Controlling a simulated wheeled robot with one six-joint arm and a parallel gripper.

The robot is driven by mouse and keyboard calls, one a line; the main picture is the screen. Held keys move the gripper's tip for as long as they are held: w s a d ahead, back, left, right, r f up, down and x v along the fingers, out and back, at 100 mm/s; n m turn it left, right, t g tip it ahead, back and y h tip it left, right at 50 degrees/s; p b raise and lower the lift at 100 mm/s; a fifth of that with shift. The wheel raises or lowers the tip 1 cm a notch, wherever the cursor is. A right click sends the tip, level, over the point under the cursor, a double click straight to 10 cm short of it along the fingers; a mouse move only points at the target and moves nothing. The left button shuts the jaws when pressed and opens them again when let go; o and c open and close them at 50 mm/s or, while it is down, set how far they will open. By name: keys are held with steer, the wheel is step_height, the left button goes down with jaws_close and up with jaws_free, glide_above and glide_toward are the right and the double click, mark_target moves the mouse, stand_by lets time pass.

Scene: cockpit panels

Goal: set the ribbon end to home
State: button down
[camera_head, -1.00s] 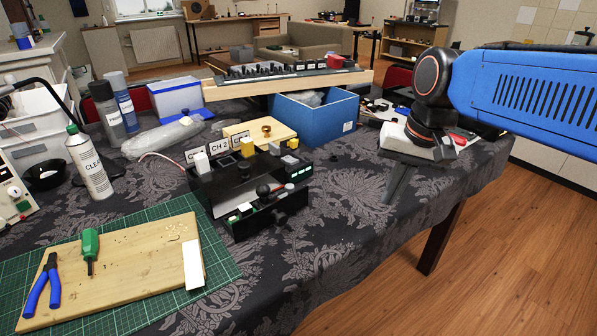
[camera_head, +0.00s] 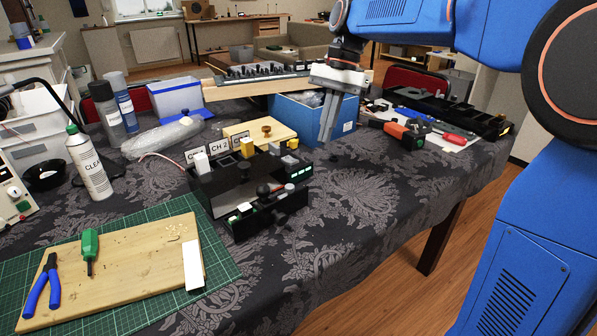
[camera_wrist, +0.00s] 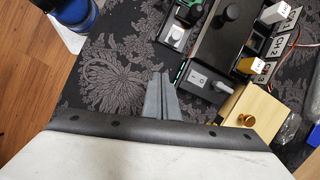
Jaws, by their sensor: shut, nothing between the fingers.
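A black control panel (camera_head: 235,185) stands on the patterned cloth, with CH labels along its back edge, white and yellow caps, dark knobs and green-lit parts. It also shows upper right in the wrist view (camera_wrist: 228,50). I cannot tell which part is the ribbon end. My gripper (camera_head: 326,138) points down, shut and empty, behind and right of the panel and in front of the blue bin. In the wrist view, my gripper's closed fingers (camera_wrist: 158,78) are over bare cloth, left of a grey switch block (camera_wrist: 206,84) and apart from it in the picture.
A blue bin (camera_head: 350,112) and a wooden box with a brass knob (camera_head: 260,130) stand behind the panel. A cutting board (camera_head: 125,260) with pliers and a screwdriver lies front left. An orange-black tool (camera_head: 405,132) lies at right. Cloth right of the panel is mostly clear.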

mark_target(286, 185)
steer(key=shift+w+a+r+m+g, duration=0.1)
steer(key=shift+w+a+m+g, duration=0.25)
steer(key=shift+w+a, duration=0.75)
steer(key=shift+d, duration=0.1)
steer(key=x, duration=1)
steer(key=shift+s+a, duration=0.8)
steer(key=shift+s, duration=0.15)
steer(key=shift+s+a, duration=0.45)
steer(key=shift+s, duration=0.05)
steer(key=shift+s+a, duration=0.4)
steer(key=shift+a, duration=0.25)
steer(key=shift+s+a, duration=0.45)
steer(key=shift+a, duration=0.2)
